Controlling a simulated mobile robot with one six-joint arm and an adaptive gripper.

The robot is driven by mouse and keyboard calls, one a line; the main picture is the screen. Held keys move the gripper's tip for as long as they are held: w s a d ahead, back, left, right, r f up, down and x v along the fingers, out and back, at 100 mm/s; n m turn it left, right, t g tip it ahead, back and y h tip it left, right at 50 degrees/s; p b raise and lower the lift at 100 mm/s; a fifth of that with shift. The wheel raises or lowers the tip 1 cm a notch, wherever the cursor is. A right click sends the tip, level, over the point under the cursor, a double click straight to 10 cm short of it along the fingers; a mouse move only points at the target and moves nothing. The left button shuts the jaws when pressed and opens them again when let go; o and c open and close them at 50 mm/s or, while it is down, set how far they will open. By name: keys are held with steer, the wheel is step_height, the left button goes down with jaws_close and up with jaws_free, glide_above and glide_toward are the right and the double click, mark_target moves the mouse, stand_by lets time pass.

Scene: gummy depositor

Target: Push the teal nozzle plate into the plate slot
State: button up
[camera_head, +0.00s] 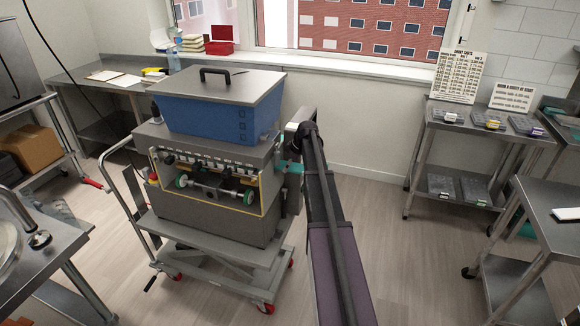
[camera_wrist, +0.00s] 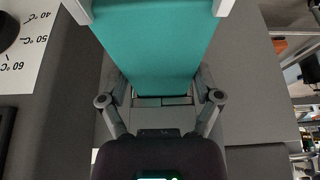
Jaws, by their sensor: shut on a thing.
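The teal nozzle plate (camera_wrist: 155,50) fills the upper middle of the wrist view, lying lengthwise ahead of my gripper (camera_wrist: 152,88), which is shut on it. Its far end runs out of the picture. In the head view only a small teal piece of the plate (camera_head: 291,167) shows, at the right side of the depositor (camera_head: 215,203). My gripper (camera_head: 296,140) is there too, close beside the machine and partly hidden by my dark arm. The plate slot cannot be made out, so I cannot tell how far the plate sits in it.
The depositor, with its blue hopper (camera_head: 217,110), stands on a wheeled cart (camera_head: 215,255). In the wrist view a temperature dial panel (camera_wrist: 35,45) is at the left. A steel shelf table (camera_head: 470,125) stands at the right; the floor between (camera_head: 390,235) is clear.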

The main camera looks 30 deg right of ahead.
steer(key=shift+w+a, duration=1.2)
steer(key=shift+w, duration=0.2)
steer(key=shift+d, duration=0.1)
stand_by(0.6)
steer(key=shift+s+f, duration=0.1)
steer(key=shift+s, duration=0.05)
stand_by(0.8)
steer(key=shift+w+a, duration=0.2)
steer(key=shift+w, duration=0.05)
steer(key=shift+s+d, duration=0.2)
steer(key=shift+s, duration=0.05)
stand_by(0.4)
